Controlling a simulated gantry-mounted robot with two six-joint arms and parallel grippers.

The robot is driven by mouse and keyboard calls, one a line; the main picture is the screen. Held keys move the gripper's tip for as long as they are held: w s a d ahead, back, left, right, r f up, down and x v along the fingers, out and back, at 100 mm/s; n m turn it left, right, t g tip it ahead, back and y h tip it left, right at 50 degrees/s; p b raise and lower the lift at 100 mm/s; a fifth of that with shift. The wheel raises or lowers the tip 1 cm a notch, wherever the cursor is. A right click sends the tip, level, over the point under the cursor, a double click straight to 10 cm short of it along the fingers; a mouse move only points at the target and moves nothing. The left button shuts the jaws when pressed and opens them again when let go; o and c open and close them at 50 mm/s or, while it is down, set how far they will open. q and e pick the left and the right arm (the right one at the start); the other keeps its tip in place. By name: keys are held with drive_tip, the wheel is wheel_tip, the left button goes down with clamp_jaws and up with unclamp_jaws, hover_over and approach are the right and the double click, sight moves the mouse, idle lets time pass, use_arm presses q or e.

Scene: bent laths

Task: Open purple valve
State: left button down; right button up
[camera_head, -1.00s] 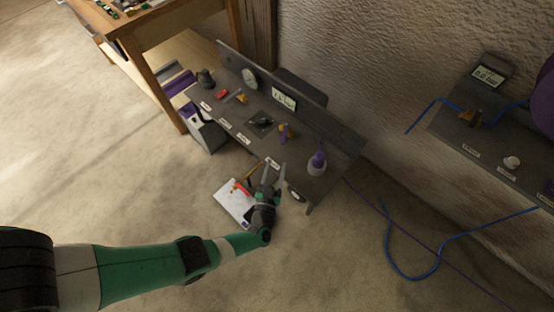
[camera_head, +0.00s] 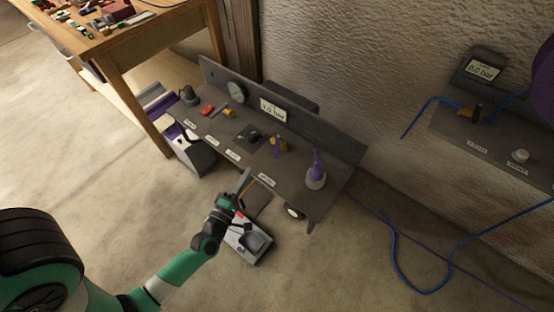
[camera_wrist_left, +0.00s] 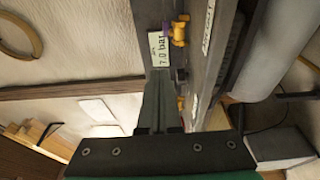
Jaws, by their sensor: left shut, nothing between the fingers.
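The purple-handled valve (camera_head: 278,145) has a brass-yellow body and stands on the dark grey bench panel (camera_head: 225,130). My left gripper (camera_head: 245,178) is at the front edge of the panel, shut and empty, apart from the valve. In the left wrist view its fingers (camera_wrist_left: 162,75) are together. My right gripper is not in view.
A gauge display (camera_head: 273,109) reads about 7.0 bar behind the valve. A wooden table (camera_head: 125,40) is at the upper left. Blue hose (camera_head: 420,290) lies on the floor.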

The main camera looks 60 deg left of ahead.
sight(277, 146)
use_arm(q)
drive_tip(key=shift+n+g+y, duration=0.3)
drive_tip(key=shift+g, duration=0.1)
drive_tip(key=x, duration=0.3)
drive_tip(key=b+x, duration=0.1)
drive_tip(key=x, duration=0.1)
drive_tip(key=s+a+f+x, duration=0.1)
drive_tip(key=x, duration=0.2)
drive_tip(key=shift+w+a+f, duration=0.1)
drive_tip(key=shift+w+a, duration=0.15)
drive_tip(key=shift+w, duration=0.05)
drive_tip(key=w, duration=0.1)
drive_tip(key=w+d+p, duration=0.1)
drive_tip(key=w, duration=0.1)
drive_tip(key=shift+w+d, duration=0.1)
drive_tip(key=shift+d, duration=0.05)
drive_tip(key=shift+w+d, duration=0.3)
drive_tip(key=shift+w, duration=0.05)
